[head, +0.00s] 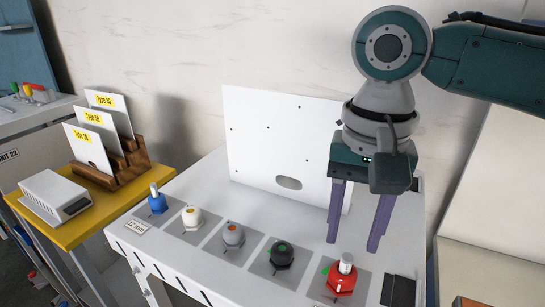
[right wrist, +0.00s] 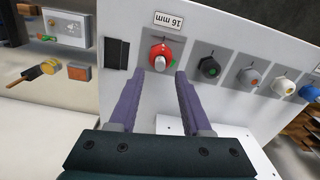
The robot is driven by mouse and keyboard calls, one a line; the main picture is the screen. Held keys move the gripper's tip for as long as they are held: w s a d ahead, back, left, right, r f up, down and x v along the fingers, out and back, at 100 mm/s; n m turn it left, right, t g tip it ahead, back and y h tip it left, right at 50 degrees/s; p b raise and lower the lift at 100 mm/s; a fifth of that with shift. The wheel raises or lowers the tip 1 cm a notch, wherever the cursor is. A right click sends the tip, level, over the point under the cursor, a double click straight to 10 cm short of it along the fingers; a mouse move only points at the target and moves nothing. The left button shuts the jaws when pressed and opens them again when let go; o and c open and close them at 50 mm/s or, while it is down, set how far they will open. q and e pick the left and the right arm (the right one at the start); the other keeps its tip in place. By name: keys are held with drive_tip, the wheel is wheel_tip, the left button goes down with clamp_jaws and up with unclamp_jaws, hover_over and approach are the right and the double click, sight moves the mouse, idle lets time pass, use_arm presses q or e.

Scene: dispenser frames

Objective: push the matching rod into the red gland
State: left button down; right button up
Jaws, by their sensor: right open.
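The red gland (head: 341,281) sits on a grey plate at the near right end of a row on the white bench. A short pale grey rod (head: 346,263) stands upright in it; how deep it sits I cannot tell. My right gripper (head: 353,244) is open and empty, fingers pointing down, above and slightly behind the red gland in the head view. In the right wrist view the red gland (right wrist: 161,55) shows just beyond and between the open fingertips (right wrist: 161,74), apart from them. A "16 mm" label (right wrist: 167,20) lies beside it. My left gripper is out of view.
Black (head: 282,254), grey (head: 232,235), white (head: 192,218) and blue (head: 156,204) glands continue the row leftward. A white upright panel (head: 270,140) stands behind. A yellow table (head: 90,222) at left holds a white box (head: 55,196) and cards in a wooden rack (head: 118,165).

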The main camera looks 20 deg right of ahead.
sight(347, 256)
wheel_tip(347, 256, up, 8)
drive_tip(key=s+a+f+n+t+y, duration=0.2)
drive_tip(key=s+a+f+n+y, duration=0.1)
drive_tip(key=s+a+f+n, duration=0.5)
drive_tip(key=s+d+f+n+t+h, duration=0.1)
drive_tip(key=s+d+f+n+h, duration=0.1)
drive_tip(key=s+d, duration=0.3)
drive_tip(key=s+f+b, duration=0.1)
drive_tip(key=s, duration=0.2)
drive_tip(key=shift+f+t+h, duration=0.3)
drive_tip(key=shift+f+h, duration=0.05)
drive_tip(key=shift+h, duration=0.05)
